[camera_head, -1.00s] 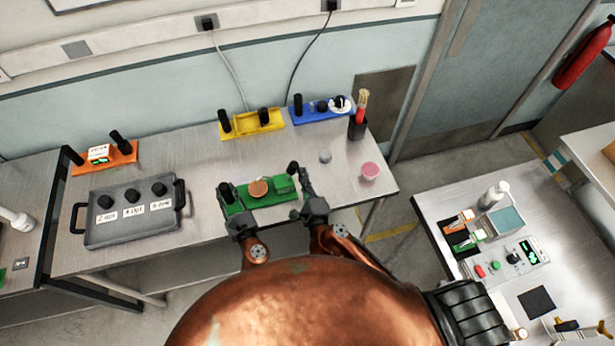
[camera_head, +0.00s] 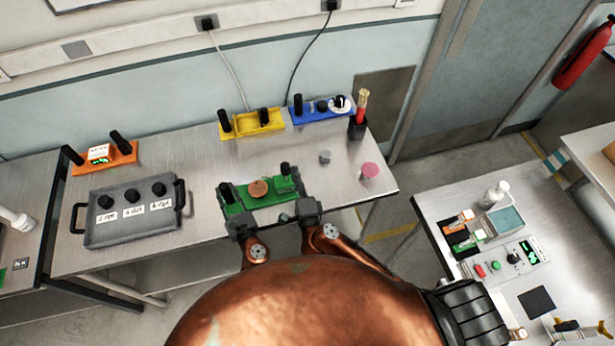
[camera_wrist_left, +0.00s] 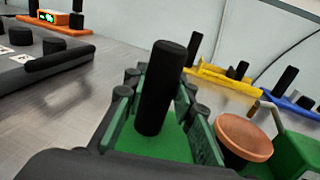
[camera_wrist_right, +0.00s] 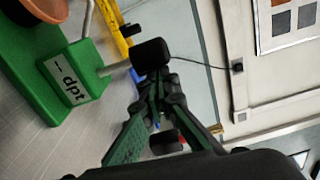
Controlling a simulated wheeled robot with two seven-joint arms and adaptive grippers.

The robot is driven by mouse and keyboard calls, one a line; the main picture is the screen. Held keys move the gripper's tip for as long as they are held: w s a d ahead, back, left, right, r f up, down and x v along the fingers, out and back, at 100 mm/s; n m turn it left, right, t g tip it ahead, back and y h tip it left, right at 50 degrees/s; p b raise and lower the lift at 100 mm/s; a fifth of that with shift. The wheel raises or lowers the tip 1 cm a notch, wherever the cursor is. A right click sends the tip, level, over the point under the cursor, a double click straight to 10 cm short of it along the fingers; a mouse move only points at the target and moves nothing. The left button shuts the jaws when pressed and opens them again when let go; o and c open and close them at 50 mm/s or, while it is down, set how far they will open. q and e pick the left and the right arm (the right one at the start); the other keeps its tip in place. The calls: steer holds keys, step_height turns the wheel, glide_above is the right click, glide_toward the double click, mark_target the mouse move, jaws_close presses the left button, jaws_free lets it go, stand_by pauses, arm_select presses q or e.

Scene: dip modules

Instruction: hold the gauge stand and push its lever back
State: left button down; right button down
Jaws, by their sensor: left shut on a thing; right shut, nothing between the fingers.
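The green gauge stand (camera_head: 262,203) lies along the table's front edge, with a copper-coloured disc (camera_head: 258,188) on it; the disc also shows in the left wrist view (camera_wrist_left: 243,137). My left gripper (camera_head: 229,194) is shut on the black upright post (camera_wrist_left: 160,92) at the stand's left end. The lever's black knob (camera_head: 285,168) stands at the stand's right end and shows large in the right wrist view (camera_wrist_right: 150,54). My right gripper (camera_wrist_right: 157,95) is shut and empty, its fingertips close to the knob. I cannot tell whether they touch it.
A grey tray (camera_head: 92,236) with several black knobs is at the left. A yellow stand (camera_head: 250,122) and a blue stand (camera_head: 318,115) are at the back. A pink-topped cylinder (camera_head: 370,171) and a small grey one (camera_head: 325,157) stand to the right. Table between is clear.

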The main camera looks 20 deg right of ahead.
steer(key=s+d, duration=0.3)
steer(key=s, duration=0.8)
steer(key=shift+d, duration=0.4)
arm_select(q)
steer(key=c, duration=1.5)
jaws_free()
